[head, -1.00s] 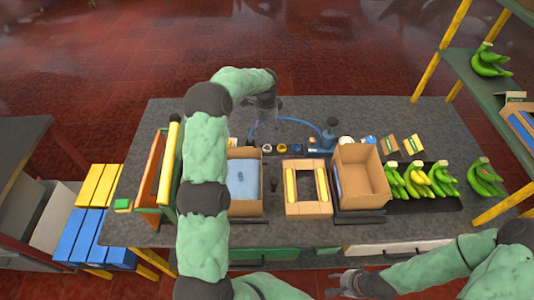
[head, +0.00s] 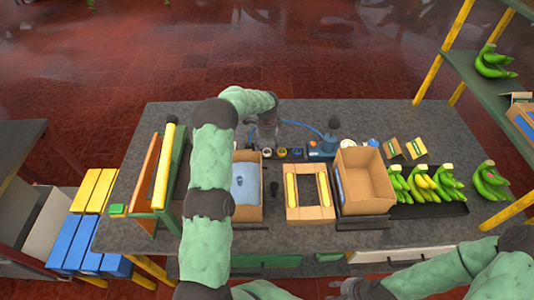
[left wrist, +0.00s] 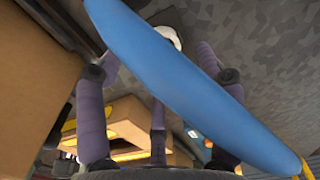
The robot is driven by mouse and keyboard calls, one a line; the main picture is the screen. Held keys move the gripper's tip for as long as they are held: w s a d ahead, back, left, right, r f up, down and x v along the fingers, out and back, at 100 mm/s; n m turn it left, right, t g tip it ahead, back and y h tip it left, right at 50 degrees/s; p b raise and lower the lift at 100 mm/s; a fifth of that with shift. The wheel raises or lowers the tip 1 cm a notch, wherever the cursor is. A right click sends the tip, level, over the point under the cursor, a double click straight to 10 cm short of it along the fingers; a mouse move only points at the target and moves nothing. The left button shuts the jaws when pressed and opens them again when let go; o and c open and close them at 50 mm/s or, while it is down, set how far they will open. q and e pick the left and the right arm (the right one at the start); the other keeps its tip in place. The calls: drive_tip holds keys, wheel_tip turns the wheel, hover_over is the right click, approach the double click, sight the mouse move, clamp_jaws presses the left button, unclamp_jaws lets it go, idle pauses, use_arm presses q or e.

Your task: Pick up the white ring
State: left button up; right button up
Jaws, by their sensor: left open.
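A white rounded thing (left wrist: 170,38), likely the white ring, shows at the top of the left wrist view, partly hidden behind a blue hose (left wrist: 185,80). In the head view a small pale ring (head: 267,153) lies on the grey table, just below my left gripper (head: 268,138); its colour is hard to tell at this size. My left gripper also shows in the left wrist view (left wrist: 158,95), with its fingers spread and nothing held between them. The hose crosses in front of the fingers there. My right gripper (head: 345,289) is at the bottom edge, partly cut off.
More small rings (head: 297,153) lie to the right. The blue hose runs to a blue device (head: 326,142). Cardboard boxes (head: 364,178), a tray with blue contents (head: 245,185) and green bananas (head: 424,183) fill the front of the table. The back strip is mostly clear.

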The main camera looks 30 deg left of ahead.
sight(268, 151)
use_arm(q)
drive_tip(key=f, duration=0.2)
drive_tip(key=shift+w+d+f, duration=0.1)
drive_tip(key=shift+w+f, duration=0.15)
drive_tip(key=shift+f, duration=0.6)
drive_tip(key=c, duration=0.9)
